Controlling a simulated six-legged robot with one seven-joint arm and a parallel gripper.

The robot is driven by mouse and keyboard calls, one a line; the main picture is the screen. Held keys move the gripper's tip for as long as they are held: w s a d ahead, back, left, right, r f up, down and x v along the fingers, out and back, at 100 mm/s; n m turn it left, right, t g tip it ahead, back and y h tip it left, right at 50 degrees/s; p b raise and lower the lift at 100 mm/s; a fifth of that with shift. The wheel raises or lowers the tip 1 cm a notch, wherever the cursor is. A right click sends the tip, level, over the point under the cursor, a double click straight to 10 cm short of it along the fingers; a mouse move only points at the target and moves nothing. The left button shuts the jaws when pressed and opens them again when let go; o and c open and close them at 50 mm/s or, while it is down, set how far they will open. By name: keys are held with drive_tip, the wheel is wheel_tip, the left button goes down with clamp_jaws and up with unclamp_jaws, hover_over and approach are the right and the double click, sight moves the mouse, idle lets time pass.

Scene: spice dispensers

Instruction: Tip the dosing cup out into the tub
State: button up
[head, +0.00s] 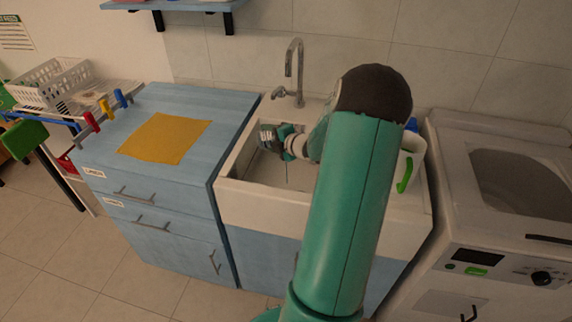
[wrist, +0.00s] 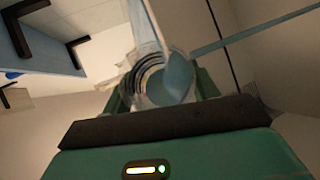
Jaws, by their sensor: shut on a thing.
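The white tub (head: 240,178) is a deep sink basin under a tap, between the blue cabinet and the white machine. My gripper (head: 280,138) is over its basin, at the end of my teal arm. In the wrist view my gripper (wrist: 160,98) is shut on the dosing cup (wrist: 142,84), a clear cup with dark ring marks and blue-grey inside. The cup looks tipped over. My arm hides the right part of the basin.
A tap (head: 297,72) rises behind the basin. A white container with a green handle (head: 405,172) stands at the basin's right. A yellow cloth (head: 165,138) lies on the blue cabinet (head: 205,100) at left. A white machine (head: 500,220) stands at right.

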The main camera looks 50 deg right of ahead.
drive_tip(key=shift+s+d, duration=0.15)
drive_tip(key=shift+s, duration=0.1)
drive_tip(key=shift+s+d+r, duration=0.1)
drive_tip(key=shift+s+r, duration=0.05)
drive_tip(key=shift+m+t, duration=0.3)
idle(0.5)
drive_tip(key=shift+d+r+m+t, duration=0.1)
drive_tip(key=shift+r+m+t, duration=0.05)
drive_tip(key=shift+m+t, duration=0.2)
